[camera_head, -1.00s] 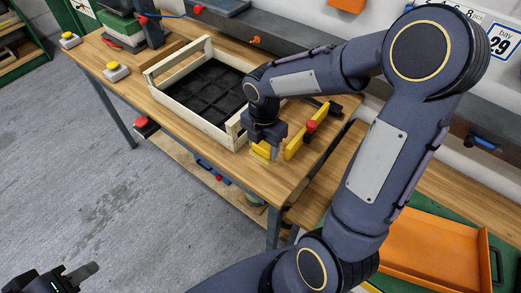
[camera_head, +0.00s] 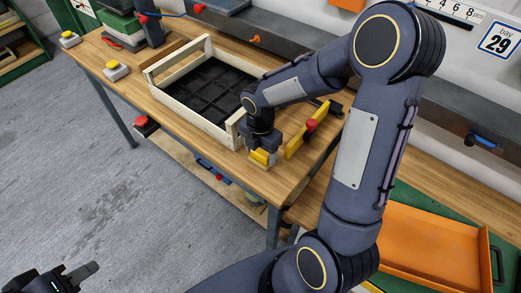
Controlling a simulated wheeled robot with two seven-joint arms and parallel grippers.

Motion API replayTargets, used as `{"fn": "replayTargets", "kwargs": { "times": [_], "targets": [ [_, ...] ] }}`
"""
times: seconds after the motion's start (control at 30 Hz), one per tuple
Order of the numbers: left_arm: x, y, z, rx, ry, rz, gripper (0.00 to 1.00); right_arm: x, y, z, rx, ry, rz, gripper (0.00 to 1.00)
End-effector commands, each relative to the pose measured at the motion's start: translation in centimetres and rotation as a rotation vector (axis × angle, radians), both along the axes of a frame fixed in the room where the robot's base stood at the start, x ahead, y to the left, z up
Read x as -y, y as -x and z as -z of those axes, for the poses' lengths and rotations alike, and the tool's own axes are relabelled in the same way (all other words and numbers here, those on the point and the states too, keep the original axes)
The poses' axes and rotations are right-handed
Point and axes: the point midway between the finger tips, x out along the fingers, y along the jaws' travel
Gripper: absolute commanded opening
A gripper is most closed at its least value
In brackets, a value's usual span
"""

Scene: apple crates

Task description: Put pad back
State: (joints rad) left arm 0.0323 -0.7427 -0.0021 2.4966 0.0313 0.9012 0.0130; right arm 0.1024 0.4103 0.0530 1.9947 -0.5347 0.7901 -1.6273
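A dark, grid-patterned pad (camera_head: 203,92) lies inside the pale wooden crate (camera_head: 190,118) on the workbench. I cannot tell whether this is the pad of the task. My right gripper (camera_head: 262,160) points down at the bench just right of the crate's near right corner. It is at a small yellow block (camera_head: 259,163), facing a longer yellow bar (camera_head: 297,142). Its fingers are small and partly hidden, so I cannot tell whether they grip the block. My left gripper (camera_head: 88,271) is at the bottom left over the floor, partly cut off, away from the bench.
A red knob (camera_head: 312,125) stands by the yellow bar. An orange tray (camera_head: 430,250) lies at the lower right.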

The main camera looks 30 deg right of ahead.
Motion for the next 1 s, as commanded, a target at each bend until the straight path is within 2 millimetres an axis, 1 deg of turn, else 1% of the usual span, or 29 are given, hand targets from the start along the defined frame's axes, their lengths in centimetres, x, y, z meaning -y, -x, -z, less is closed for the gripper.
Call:
{"fn": "replayTargets", "kwargs": {
  "times": [0.03,0.07,0.27,0.43,0.57,0.8,0.9,1.0],
  "targets": [
    [0.0,0.0,0.0,0.000,0.000,0.000,0.35,0.0,0.1,0.1,-0.002,0.000,0.000,0.74],
    [0.0,0.0,0.0,0.000,0.000,0.000,0.35,0.0,0.1,0.1,-0.003,0.000,0.000,0.78],
    [0.0,0.0,0.0,0.000,0.000,0.000,0.35,0.0,0.1,0.1,-0.003,0.000,0.000,0.78],
    [0.0,0.0,-0.3,0.000,0.000,0.000,0.35,0.0,0.0,-0.9,0.000,0.001,0.001,0.78],
    [0.0,0.0,-0.5,0.000,0.000,0.000,0.35,0.1,0.0,-3.2,0.004,0.001,0.002,0.78],
    [0.0,0.0,-0.7,0.000,0.000,0.000,0.35,0.0,-0.1,-8.5,0.004,0.000,0.001,0.78],
    [0.0,0.0,-0.7,0.000,0.000,0.000,0.35,0.0,0.0,-10.2,0.003,0.000,0.001,0.78],
    [0.0,0.0,-0.8,0.000,0.000,0.000,0.35,0.0,0.0,-11.4,0.000,0.000,0.000,0.78]
  ]
}}
